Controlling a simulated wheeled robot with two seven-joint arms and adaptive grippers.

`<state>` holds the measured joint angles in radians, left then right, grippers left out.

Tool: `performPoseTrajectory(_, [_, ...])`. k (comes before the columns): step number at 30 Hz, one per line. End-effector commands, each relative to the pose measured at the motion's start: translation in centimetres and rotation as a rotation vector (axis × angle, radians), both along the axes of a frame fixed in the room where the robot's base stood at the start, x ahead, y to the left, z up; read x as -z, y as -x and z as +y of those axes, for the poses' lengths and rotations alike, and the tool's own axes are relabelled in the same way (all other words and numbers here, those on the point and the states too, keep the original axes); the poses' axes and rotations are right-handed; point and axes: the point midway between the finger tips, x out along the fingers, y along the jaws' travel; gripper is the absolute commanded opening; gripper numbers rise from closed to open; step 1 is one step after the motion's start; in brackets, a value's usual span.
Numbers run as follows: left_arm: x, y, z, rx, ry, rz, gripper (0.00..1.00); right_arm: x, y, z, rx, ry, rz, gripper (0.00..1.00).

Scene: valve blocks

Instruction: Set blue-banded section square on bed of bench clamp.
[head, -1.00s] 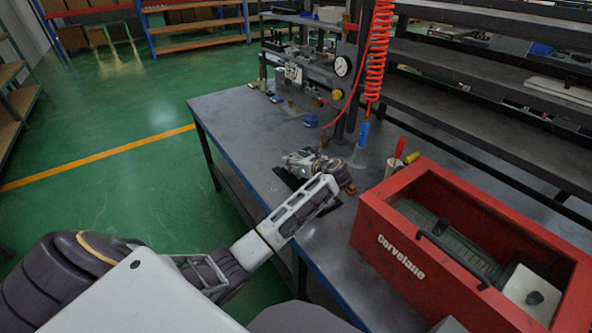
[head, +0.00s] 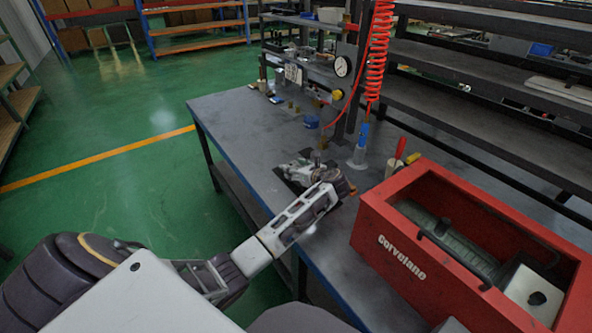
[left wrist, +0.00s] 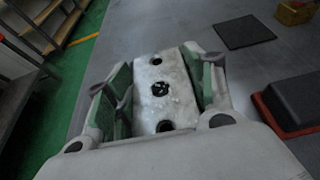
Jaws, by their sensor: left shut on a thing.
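My left gripper (left wrist: 160,92) is shut on a pale grey metal block (left wrist: 162,75) with several dark round holes in its face. The green finger pads lie along both sides of the block in the left wrist view; no blue band shows on it. In the head view my left gripper (head: 298,171) is over the middle of the bench, and its wrist partly hides the block. I cannot make out the bench clamp or its bed for certain. My right gripper is not in view.
The grey bench (head: 240,115) has clear room at the left. A red crate (head: 405,245) stands at right, with a pump stand and gauge (head: 343,66) behind. A dark square plate (left wrist: 243,31) and a red-edged dark object (left wrist: 290,105) lie right of the block.

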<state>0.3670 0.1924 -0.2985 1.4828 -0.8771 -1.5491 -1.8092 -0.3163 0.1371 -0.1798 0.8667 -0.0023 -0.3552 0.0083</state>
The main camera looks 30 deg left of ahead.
Motion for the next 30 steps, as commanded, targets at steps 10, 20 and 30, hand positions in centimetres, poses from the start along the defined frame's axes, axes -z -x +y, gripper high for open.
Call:
performPoseTrajectory(10, [0.1,0.0,0.0,0.0,0.0,0.0,0.76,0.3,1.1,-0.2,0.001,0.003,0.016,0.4])
performPoseTrajectory(20, [0.1,0.0,0.0,0.0,0.0,0.0,0.79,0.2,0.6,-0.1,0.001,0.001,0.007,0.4])
performPoseTrajectory(30, [-0.6,0.4,-1.2,0.001,0.002,-0.001,0.79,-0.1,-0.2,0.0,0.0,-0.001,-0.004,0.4])
